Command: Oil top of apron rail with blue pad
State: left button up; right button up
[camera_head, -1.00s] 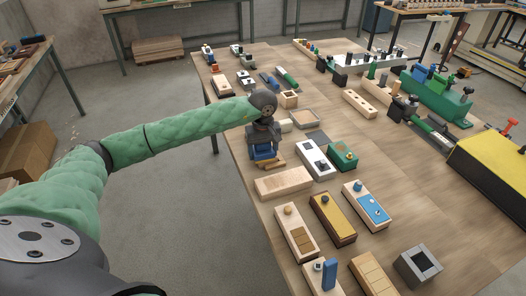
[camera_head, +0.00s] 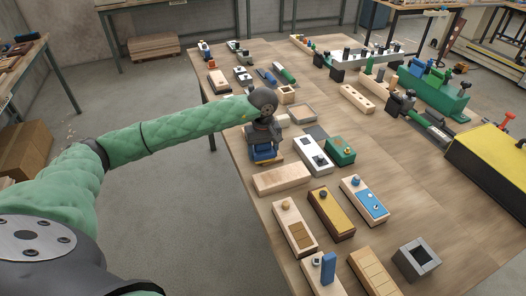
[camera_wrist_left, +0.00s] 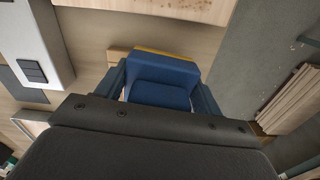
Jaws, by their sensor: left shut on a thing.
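My left gripper (camera_head: 264,148) is shut on a blue block-shaped pad (camera_head: 264,155). The pad also shows in the left wrist view (camera_wrist_left: 160,92), between the two fingers, with a yellow strip along its far edge. The gripper points down near the table's left edge. A plain pale wooden bar (camera_head: 282,179) lies just in front of it, nearer the camera; it also shows at the top of the left wrist view (camera_wrist_left: 165,7). I cannot tell for sure whether this bar is the apron rail. The pad's underside is hidden. My right gripper is not in view.
A white block with dark squares (camera_head: 314,156) and a green box (camera_head: 341,150) stand right of the gripper. Several wooden fixtures (camera_head: 331,212) fill the near table. A grey hollow cube (camera_head: 417,260) stands at the near right. Bare tabletop (camera_head: 410,185) lies right of centre.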

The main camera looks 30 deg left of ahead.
pick_arm(q)
jog(key=shift+w+a+f+b, duration=0.1)
jog(key=shift+w+a+b, duration=0.45)
jog(key=shift+a+b, duration=0.05)
jog(key=shift+w+a+b, duration=0.95)
jog(key=shift+w+a, duration=0.2)
jog(key=shift+a, duration=0.15)
jog(key=shift+s+d+r+b, duration=0.2)
jog(key=shift+s+d+b, duration=0.4)
jog(key=shift+s+d, duration=1.2)
jog(key=shift+w+d+f, duration=0.1)
